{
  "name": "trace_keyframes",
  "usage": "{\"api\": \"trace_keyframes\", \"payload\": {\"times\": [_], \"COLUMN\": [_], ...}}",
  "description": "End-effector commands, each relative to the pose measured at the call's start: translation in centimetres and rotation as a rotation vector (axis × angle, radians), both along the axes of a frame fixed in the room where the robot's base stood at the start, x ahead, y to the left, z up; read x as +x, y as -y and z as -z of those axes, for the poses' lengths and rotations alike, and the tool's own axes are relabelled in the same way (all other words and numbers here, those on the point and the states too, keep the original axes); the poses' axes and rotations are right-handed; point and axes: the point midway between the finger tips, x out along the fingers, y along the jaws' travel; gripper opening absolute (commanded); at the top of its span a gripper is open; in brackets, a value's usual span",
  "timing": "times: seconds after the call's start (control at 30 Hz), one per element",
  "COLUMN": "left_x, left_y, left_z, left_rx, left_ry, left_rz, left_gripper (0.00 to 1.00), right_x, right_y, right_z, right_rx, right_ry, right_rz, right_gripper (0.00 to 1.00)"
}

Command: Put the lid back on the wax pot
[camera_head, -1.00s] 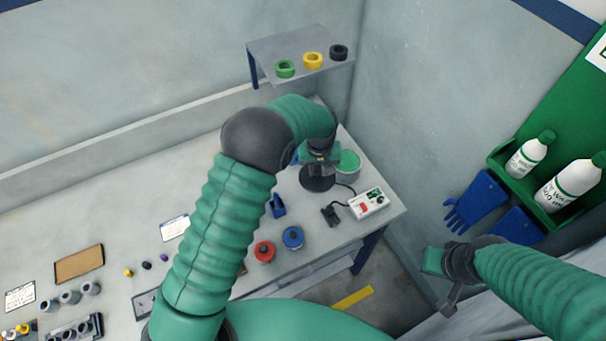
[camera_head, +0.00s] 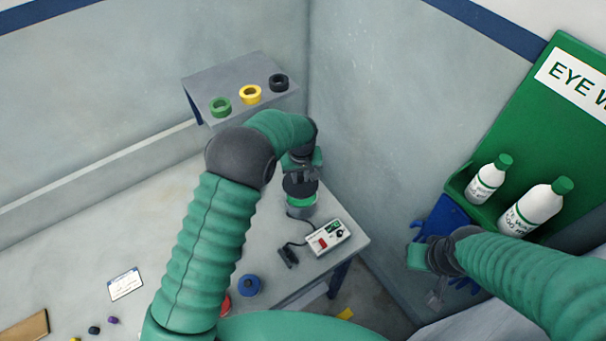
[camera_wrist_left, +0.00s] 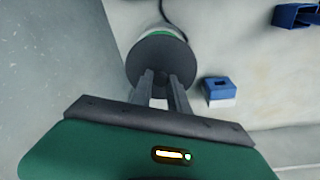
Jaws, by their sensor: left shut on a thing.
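The dark round lid (camera_head: 298,188) hangs from my left gripper (camera_head: 301,173), which is shut on its knob. The wax pot (camera_head: 301,211) stands on the bench under the lid, with a strip of green wax showing below the lid's near edge. In the left wrist view, the lid (camera_wrist_left: 160,62) covers most of the pot (camera_wrist_left: 178,31), whose pale rim and green show past its far edge. I cannot tell whether lid and pot touch. My right gripper (camera_head: 430,268) is away from the bench at the right; its fingers are unclear.
A shelf (camera_head: 212,82) with green, yellow and black rings stands behind. A blue pot (camera_head: 249,286) is nearer. The eye-wash station (camera_head: 560,130) is on the right wall.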

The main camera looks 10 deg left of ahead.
Motion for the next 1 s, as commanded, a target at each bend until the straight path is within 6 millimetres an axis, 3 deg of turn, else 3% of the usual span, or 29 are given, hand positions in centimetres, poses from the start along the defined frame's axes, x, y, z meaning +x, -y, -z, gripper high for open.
{"api": "trace_keyframes", "payload": {"times": [0.5, 1.0], "left_x": [0.1, 0.2], "left_y": [0.3, 0.3], "left_z": [5.8, 6.1], "left_rx": [0.002, 0.002], "left_ry": [-0.002, -0.002], "left_rz": [0.002, 0.001], "left_gripper": [0.0, 0.0], "right_x": [0.0, 0.0], "right_y": [0.0, 0.0], "right_z": [3.8, 3.9], "right_rx": [0.0, 0.0], "right_ry": [0.0, 0.0], "right_rz": [0.0, 0.0], "right_gripper": [0.0, 0.0]}}
